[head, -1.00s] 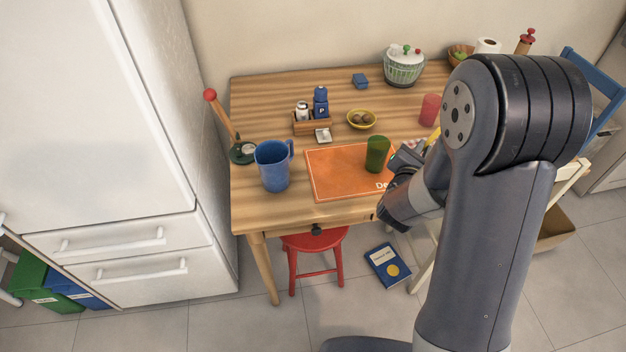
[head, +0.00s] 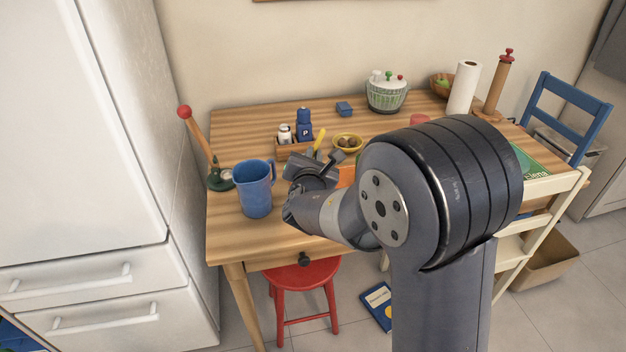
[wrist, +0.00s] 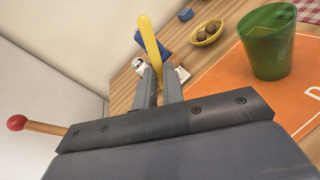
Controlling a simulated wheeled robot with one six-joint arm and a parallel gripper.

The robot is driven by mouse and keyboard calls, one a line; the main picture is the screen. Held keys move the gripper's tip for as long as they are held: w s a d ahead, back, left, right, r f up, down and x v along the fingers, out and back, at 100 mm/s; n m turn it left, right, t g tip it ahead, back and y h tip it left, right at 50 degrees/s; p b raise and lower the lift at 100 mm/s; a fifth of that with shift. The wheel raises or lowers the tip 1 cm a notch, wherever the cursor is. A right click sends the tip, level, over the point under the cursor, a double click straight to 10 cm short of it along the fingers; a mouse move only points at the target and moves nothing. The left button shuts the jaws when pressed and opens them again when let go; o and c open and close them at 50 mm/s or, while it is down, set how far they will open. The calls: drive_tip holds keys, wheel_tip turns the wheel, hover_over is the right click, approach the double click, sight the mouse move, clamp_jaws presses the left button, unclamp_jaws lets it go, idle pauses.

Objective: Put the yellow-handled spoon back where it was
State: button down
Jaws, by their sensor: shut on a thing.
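The yellow-handled spoon (wrist: 152,48) is in my gripper (wrist: 162,84), with its yellow handle sticking up past the fingertips in the wrist view. The handle also shows in the head view (head: 319,138), above my gripper (head: 318,162). The spoon's other end is hidden. My gripper is shut on it and is above the table, right of the blue pitcher (head: 254,190) and in front of the caddy. A green cup (wrist: 269,45) stands on the orange placemat (wrist: 232,82) to the right in the wrist view; my arm hides the cup in the head view.
A wooden caddy (head: 287,148) with shakers and a yellow bowl (head: 348,141) stand behind my gripper. A red-knobbed wooden stick (head: 197,138) leans left of the pitcher. The table's front left (head: 232,238) is clear. A red stool (head: 303,278) stands below.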

drive_tip(key=shift+f+b, duration=0.3)
drive_tip(key=shift+f, duration=1.95)
drive_tip(key=shift+f, duration=0.2)
drive_tip(key=c, duration=1.5)
unclamp_jaws()
drive_tip(key=shift+r, duration=0.1)
drive_tip(key=s, duration=0.4)
drive_tip(key=s+r, duration=0.1)
drive_tip(key=s, duration=0.7)
drive_tip(key=shift+a+r, duration=0.1)
drive_tip(key=shift+r, duration=0.3)
